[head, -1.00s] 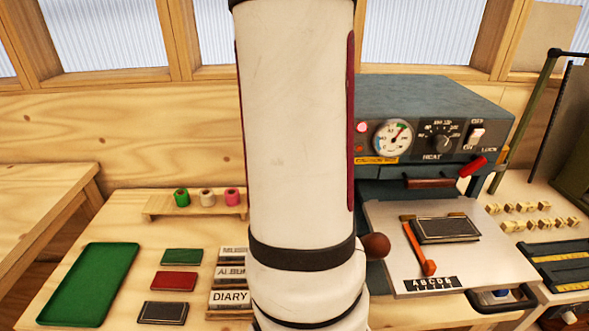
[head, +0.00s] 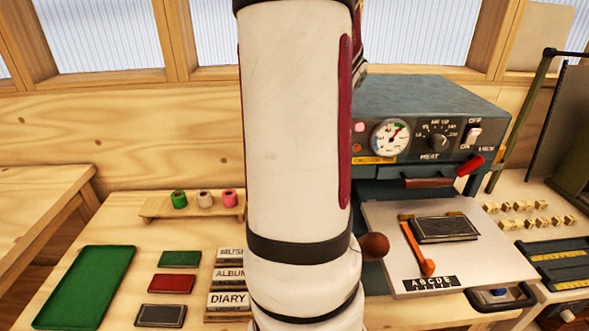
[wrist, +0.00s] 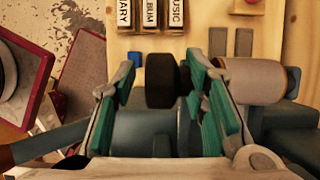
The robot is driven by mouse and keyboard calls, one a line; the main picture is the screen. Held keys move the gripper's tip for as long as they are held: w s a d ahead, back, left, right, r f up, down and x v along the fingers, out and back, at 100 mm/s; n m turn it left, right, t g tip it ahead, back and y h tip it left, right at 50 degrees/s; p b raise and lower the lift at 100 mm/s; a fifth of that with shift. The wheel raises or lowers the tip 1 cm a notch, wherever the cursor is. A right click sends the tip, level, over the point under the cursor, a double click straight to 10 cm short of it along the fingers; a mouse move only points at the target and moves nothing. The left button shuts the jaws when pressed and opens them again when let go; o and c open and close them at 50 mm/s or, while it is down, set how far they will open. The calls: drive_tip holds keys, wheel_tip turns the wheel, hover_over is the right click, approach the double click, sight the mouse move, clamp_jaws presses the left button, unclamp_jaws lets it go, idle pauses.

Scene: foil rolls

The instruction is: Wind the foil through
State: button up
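The grey-blue press (head: 430,110) with a dial and heat knob stands at the right in the head view; my arm hides its left side. In the wrist view my gripper (wrist: 162,85) has its green-padded fingers apart, one on each side of a dark round knob (wrist: 166,80). I cannot tell whether either pad touches the knob. A pale roll with a coppery edge (wrist: 252,80) lies just right of the right finger. Green (head: 179,199), whitish (head: 207,199) and pink (head: 229,198) spools stand on a wooden rack (head: 160,212). My gripper is hidden in the head view.
A dark book (head: 445,229) lies on the press's pale plate (head: 400,275) beside an orange-handled tool (head: 418,250). A brown ball handle (head: 375,246) is near my arm. The green tray (head: 90,285), small books and title blocks (head: 229,300) occupy the left table.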

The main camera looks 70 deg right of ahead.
wheel_tip(320, 180, up, 10)
idle(0.5)
